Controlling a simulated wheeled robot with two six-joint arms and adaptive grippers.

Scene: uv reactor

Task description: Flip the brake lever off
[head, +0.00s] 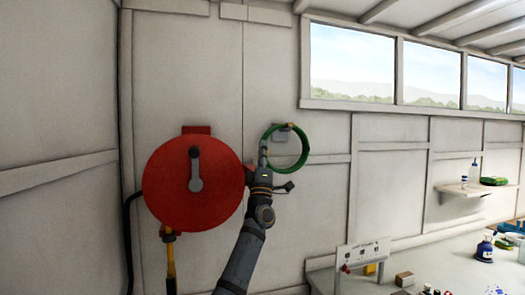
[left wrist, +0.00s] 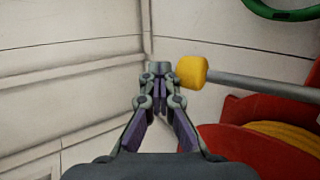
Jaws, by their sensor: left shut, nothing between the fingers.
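The red hose reel (head: 168,185) is on the wall, with a grey crank (head: 196,170) and black knob on its front. In the left wrist view, a grey rod with a yellow knob (left wrist: 191,71) reaches leftward from beside the red reel (left wrist: 235,145); it looks like the brake lever. My left gripper (head: 263,150) is upright at the reel's right edge, shut and empty. In the left wrist view its fingertips (left wrist: 159,68) are just left of the yellow knob; I cannot tell whether they touch. The lever is not clear in the head view. My right gripper is not seen.
A green ring (head: 303,163) hangs on a wall mount just right of my left gripper. A yellow nozzle (head: 171,262) hangs below the reel. A bench (head: 415,265) with a small sign panel (head: 362,254) and bottles stands at lower right.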

